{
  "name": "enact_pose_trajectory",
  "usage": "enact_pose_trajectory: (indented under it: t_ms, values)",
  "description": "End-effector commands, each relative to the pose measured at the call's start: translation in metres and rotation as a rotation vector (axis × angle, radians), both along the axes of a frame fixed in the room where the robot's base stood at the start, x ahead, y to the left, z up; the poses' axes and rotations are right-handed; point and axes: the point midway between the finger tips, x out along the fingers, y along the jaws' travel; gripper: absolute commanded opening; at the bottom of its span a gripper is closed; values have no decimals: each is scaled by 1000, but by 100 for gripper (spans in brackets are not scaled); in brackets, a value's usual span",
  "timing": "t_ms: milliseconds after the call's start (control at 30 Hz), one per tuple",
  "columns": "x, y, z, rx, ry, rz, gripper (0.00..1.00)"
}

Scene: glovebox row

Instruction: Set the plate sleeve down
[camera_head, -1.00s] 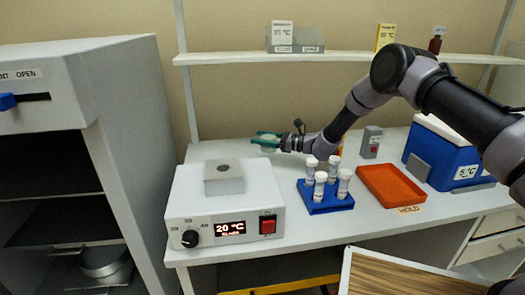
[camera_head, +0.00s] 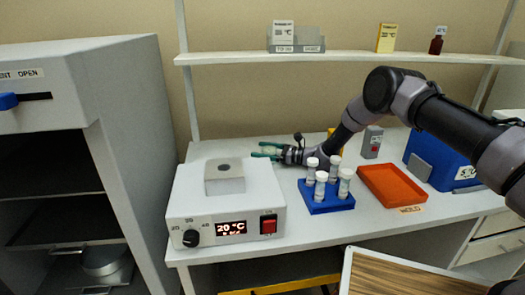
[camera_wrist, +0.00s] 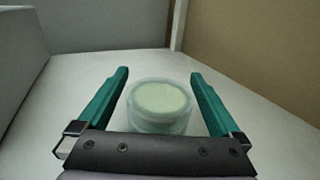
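The plate sleeve (camera_wrist: 161,102) is a round, pale translucent stack with a cream-green top. In the wrist view it sits upright between my fingers, seemingly on the white bench. My gripper (camera_wrist: 160,76) has two teal fingers, spread apart on either side of the sleeve, with a narrow gap visible at least along their lower parts. In the head view my gripper (camera_head: 265,150) is low over the back of the bench, behind the heater block, and the sleeve shows only as a small pale patch between the fingers.
A heater unit (camera_head: 225,207) reading 20 °C stands front left of my gripper. A blue rack (camera_head: 325,203) with several capped vials is close to my wrist on the right. Beyond are an orange tray (camera_head: 393,188) and a blue cool box (camera_head: 440,160). A shelf (camera_head: 350,57) runs above.

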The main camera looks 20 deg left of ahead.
Motion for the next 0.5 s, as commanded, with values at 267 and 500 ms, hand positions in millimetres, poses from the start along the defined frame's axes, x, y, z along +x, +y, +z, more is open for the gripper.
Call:
enact_pose_trajectory:
  t_ms: [267, 500]
  values:
    - [2, -7, 3, 0, 1, -3, 100]
    - [5, -48, 3, 1, 3, -4, 100]
